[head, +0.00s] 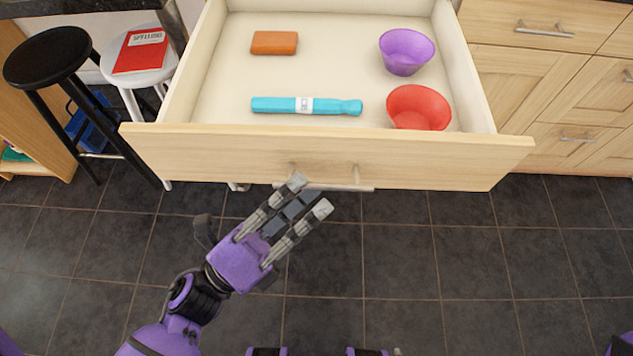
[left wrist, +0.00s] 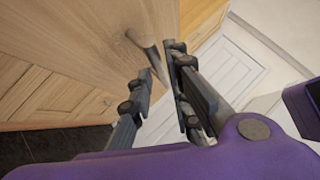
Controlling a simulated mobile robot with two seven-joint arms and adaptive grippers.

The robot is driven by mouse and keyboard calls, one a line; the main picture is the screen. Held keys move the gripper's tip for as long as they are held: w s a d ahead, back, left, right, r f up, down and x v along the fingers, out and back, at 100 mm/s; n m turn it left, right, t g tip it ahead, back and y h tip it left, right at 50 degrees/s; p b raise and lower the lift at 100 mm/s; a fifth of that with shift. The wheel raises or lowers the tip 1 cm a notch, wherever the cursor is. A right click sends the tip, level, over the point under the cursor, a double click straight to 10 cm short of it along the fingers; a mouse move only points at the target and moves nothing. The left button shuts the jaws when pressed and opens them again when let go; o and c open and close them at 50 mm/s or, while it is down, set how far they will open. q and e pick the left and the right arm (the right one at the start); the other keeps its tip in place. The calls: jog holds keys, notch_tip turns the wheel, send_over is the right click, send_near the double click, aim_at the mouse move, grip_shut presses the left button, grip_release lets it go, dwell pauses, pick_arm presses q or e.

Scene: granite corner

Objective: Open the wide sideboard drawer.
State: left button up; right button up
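The wide drawer (head: 330,157) of light wood stands pulled far out, its cream inside showing in the head view. Its metal bar handle (head: 345,187) runs along the front; in the left wrist view the handle (left wrist: 148,55) points toward the fingertips. My left gripper (head: 310,195) is in front of the drawer at the handle's left part. Its two fingers are apart, with a gap between them. One fingertip overlaps the handle in the head view; whether it touches I cannot tell. The left gripper (left wrist: 160,72) also shows open in the left wrist view. My right gripper is not seen.
The drawer holds an orange block (head: 274,43), a turquoise tube-like item (head: 306,106), a purple bowl (head: 406,52) and a red bowl (head: 418,107). A black stool (head: 47,56) and a white stool (head: 140,58) with a red book stand left. The tiled floor (head: 450,260) in front is clear.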

pick_arm(q)
jog(key=v, duration=0.9)
jog(key=shift+w, duration=0.1)
